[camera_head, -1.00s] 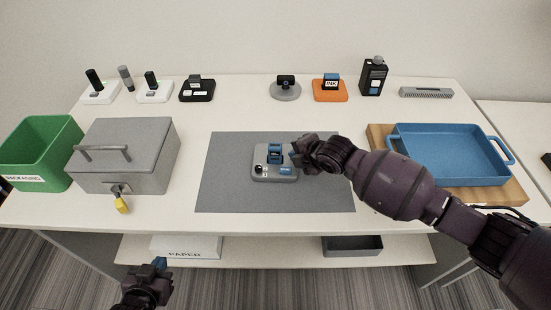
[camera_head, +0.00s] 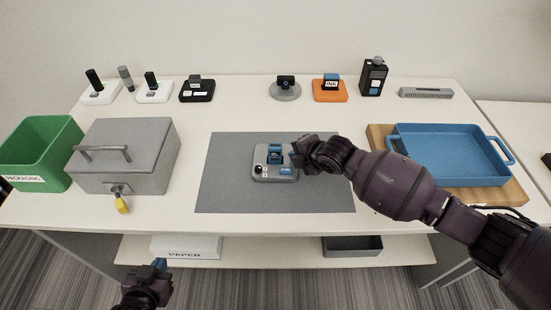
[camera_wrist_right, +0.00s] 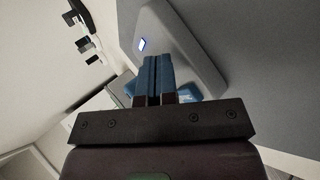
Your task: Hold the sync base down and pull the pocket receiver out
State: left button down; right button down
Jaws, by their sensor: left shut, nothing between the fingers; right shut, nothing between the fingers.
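My left gripper (camera_head: 159,265) is shut and empty, low in front of the table edge.
The dark grey mat (camera_head: 230,195) is otherwise clear. A grey lockbox (camera_head: 125,155) and green bin (camera_head: 40,150) stand left. Several small devices line the back.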

pick_arm(q)
jog(key=shift+s+f, duration=0.1)
dwell(0.6)
jog(key=shift+s+f, duration=0.15)
jog(key=shift+f, duration=0.05)
jog(key=shift+f, duration=0.1)
jog(key=shift+w, duration=0.25)
dwell(0.5)
jog(key=shift+s, duration=0.3)
dwell(0.5)
